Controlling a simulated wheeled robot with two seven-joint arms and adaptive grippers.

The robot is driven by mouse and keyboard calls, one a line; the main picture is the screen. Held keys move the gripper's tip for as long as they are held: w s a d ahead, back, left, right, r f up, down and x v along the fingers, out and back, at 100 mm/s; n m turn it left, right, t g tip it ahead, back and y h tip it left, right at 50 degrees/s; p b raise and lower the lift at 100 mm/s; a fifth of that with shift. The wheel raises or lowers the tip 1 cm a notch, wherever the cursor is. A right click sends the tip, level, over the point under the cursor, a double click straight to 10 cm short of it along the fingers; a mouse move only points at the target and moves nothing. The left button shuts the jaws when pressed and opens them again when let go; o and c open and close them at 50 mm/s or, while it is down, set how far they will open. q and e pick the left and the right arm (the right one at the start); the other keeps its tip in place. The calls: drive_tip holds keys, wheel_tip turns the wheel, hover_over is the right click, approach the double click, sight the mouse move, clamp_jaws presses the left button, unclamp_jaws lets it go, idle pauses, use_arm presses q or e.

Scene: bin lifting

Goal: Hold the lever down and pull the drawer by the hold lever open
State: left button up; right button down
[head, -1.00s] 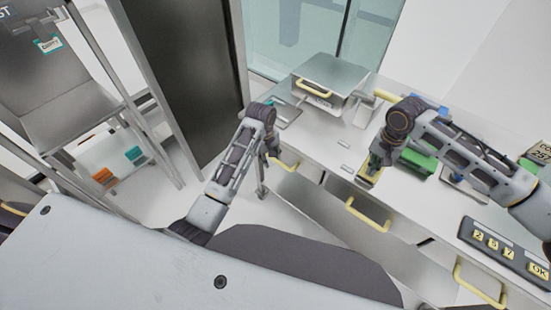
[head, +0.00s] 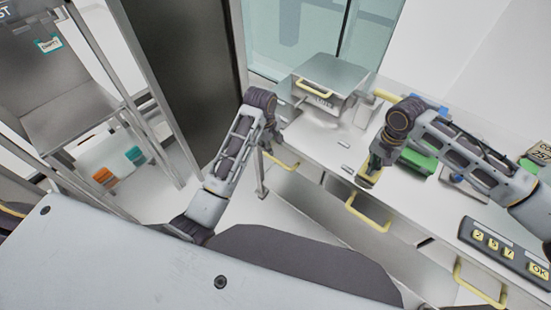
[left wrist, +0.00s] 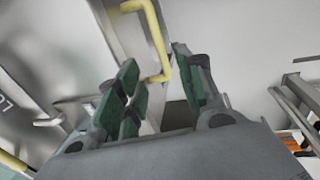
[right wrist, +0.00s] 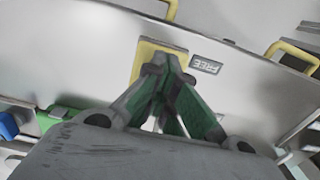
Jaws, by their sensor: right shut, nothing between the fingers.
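My right gripper (head: 374,166) is shut with nothing between its fingers. Its tips are at the yellow lever (head: 369,178) on the counter top; in the right wrist view the closed tips (right wrist: 166,62) overlap the yellow lever plate (right wrist: 146,50), beside a "FREE" label (right wrist: 206,66). Contact or pressing cannot be told. My left gripper (head: 270,142) is open at the counter's left end, just above a yellow drawer handle (head: 285,164). In the left wrist view its fingers (left wrist: 160,92) are spread, with a yellow handle (left wrist: 158,42) beyond the gap; it is not gripped.
The counter (head: 318,142) carries a metal box (head: 334,74) with a yellow handle, a green block (head: 420,160) and a keypad (head: 505,250). More drawer handles (head: 367,215) line its front.

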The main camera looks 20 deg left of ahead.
sight(276, 160)
use_arm(q)
drive_tip(key=shift+w+d+f, duration=0.15)
drive_tip(key=shift+w+f, duration=0.2)
drive_tip(key=shift+f, duration=1.6)
drive_tip(key=shift+w+d+f, duration=0.15)
drive_tip(key=shift+w+f, duration=0.2)
drive_tip(key=shift+f, duration=1.65)
drive_tip(key=shift+w+d+f, duration=0.15)
drive_tip(key=shift+w+f, duration=0.2)
drive_tip(key=shift+f, duration=1.6)
clamp_jaws()
